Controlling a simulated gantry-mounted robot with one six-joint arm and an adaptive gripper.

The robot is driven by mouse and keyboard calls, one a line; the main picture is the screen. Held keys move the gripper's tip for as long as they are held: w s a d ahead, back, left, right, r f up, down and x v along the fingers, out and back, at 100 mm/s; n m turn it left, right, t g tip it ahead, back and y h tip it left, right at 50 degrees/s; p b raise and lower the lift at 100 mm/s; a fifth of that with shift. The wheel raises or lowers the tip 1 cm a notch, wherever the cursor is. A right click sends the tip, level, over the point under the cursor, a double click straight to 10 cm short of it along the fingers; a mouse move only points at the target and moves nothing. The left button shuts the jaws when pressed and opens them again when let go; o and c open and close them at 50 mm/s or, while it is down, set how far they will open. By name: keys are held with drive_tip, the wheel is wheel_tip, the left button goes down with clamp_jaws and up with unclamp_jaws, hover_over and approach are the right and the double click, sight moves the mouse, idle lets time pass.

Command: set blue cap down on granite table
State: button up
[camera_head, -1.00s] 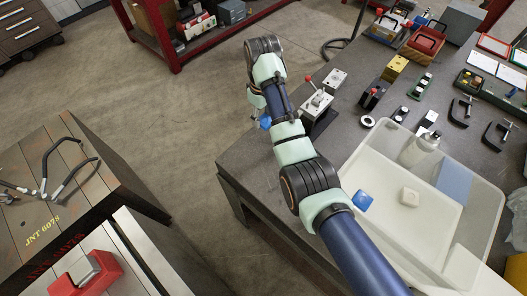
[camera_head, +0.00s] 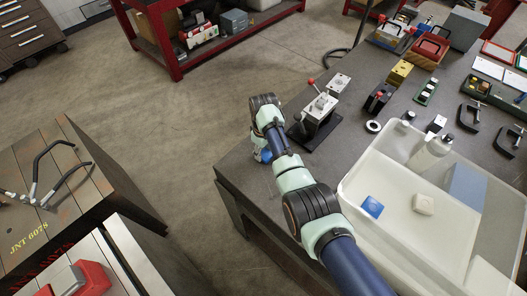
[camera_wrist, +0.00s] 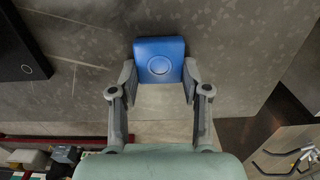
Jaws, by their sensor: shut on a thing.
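The blue cap (camera_wrist: 160,60) is a square block with a round ring on its face. My gripper (camera_wrist: 160,80) is shut on it, one finger at each side, in the wrist view. In the head view the cap (camera_head: 261,155) shows as a small blue patch at my gripper (camera_head: 262,150), mostly hidden by it. The cap is at the left end of the dark grey granite table (camera_head: 240,162), near its edge. I cannot tell whether it touches the tabletop.
A mould base with a red-knobbed lever (camera_head: 318,112) stands just right of my gripper. A pale tray (camera_head: 400,240) holds a blue square piece (camera_head: 372,207), a white block (camera_head: 423,204) and a bottle (camera_head: 430,152). Bare tabletop lies around the table's left corner.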

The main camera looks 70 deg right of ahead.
sight(263, 152)
drive_tip(key=shift+r, duration=0.1)
drive_tip(key=o, duration=1.1)
wheel_tip(263, 152, up, 12)
drive_tip(key=shift+r+p, duration=0.1)
drive_tip(key=shift+p, duration=1.1)
